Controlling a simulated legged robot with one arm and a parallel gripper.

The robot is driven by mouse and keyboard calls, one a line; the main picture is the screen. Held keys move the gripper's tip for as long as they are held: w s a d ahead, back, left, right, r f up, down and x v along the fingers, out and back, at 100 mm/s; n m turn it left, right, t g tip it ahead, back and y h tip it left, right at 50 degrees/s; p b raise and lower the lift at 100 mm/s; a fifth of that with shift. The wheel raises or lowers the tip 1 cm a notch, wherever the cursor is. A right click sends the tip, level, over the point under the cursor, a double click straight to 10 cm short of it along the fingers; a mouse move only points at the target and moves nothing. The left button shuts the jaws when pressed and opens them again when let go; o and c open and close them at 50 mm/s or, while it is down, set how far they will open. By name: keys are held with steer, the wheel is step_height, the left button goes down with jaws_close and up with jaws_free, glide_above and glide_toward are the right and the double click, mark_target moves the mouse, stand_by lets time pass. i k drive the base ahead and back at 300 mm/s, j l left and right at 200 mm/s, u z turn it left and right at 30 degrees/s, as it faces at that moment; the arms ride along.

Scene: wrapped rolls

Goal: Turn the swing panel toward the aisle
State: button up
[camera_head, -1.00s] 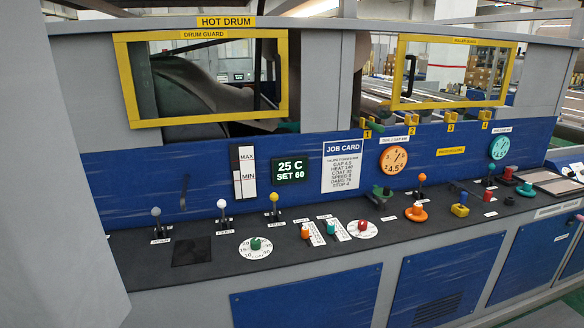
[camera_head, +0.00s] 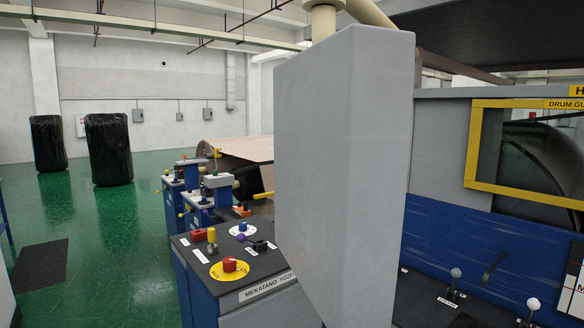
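A large plain grey box-like panel (camera_head: 335,170), which looks like the swing panel, stands upright in the middle of the head view. A beige pipe (camera_head: 323,18) meets its top. Only blank grey sides show; no screen, buttons or handle are visible on them. It hides part of the machine behind it. My gripper is not in view.
A blue console with a red knob (camera_head: 229,265) stands left of the panel. The hot drum machine with its yellow-framed guard (camera_head: 473,145) is at right. Two black-wrapped rolls (camera_head: 108,148) stand far left. Green floor (camera_head: 110,215) is open at left, with a dark mat (camera_head: 40,264).

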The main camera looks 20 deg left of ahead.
mark_target(342, 105)
steer(key=i+l+u, duration=0.2)
steer(key=u, duration=0.25)
steer(key=i+l+u, duration=0.1)
steer(key=l+u, duration=0.35)
steer(key=i+l+u, duration=0.1)
steer(key=l+u, duration=0.15)
steer(key=u, duration=0.25)
steer(key=l+u, duration=0.7)
steer(key=l, duration=0.2)
